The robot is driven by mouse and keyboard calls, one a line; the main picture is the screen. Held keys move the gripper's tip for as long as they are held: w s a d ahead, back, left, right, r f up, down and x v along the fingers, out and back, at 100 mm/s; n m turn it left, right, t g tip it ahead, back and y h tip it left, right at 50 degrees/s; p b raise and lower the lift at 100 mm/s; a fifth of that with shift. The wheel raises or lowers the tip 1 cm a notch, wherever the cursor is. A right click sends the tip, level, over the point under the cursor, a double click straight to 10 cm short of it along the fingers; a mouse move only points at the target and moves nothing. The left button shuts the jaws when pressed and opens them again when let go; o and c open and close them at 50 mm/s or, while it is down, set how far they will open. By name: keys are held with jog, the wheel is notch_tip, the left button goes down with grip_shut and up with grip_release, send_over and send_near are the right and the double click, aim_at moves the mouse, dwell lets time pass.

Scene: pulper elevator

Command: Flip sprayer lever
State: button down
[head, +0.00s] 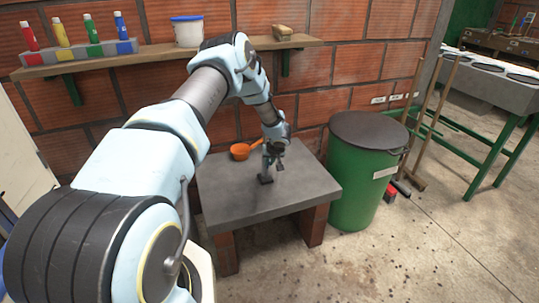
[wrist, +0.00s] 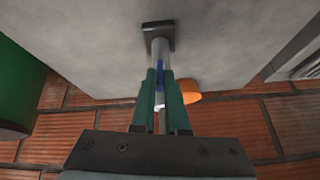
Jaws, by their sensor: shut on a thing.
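The sprayer lever is a slim grey upright piece with a blue strip (wrist: 160,68) and a dark square foot (wrist: 158,29). The foot (head: 265,179) rests on the grey slab table in the head view. My gripper (wrist: 160,76) has its two green fingers closed around the grey piece, above its foot. In the head view my gripper (head: 273,160) is over the middle of the table, pointing down. The fingers hide part of the piece, so its exact tilt is hard to tell.
An orange cup with a handle (head: 240,151) sits behind on the table (head: 225,190). A green drum with a dark lid (head: 362,190) stands right. A shelf (head: 130,62) with bottles and a white bucket (head: 187,32) runs along the brick wall. Floor at front right is open.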

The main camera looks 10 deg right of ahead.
jog(key=shift+w+a+r+g+p, duration=0.15)
jog(key=shift+r+g+p, duration=0.2)
jog(key=shift+p, duration=0.7)
jog(key=shift+w+f+g+p, duration=0.1)
jog(key=shift+f+g+p, duration=0.2)
jog(key=shift+p, duration=0.15)
jog(key=c, duration=0.9)
grip_release()
jog(key=shift+r, duration=0.1)
jog(key=b+v, duration=0.1)
jog(key=v, duration=0.9)
jog(key=shift+s+r, duration=0.25)
jog(key=shift+r, duration=0.05)
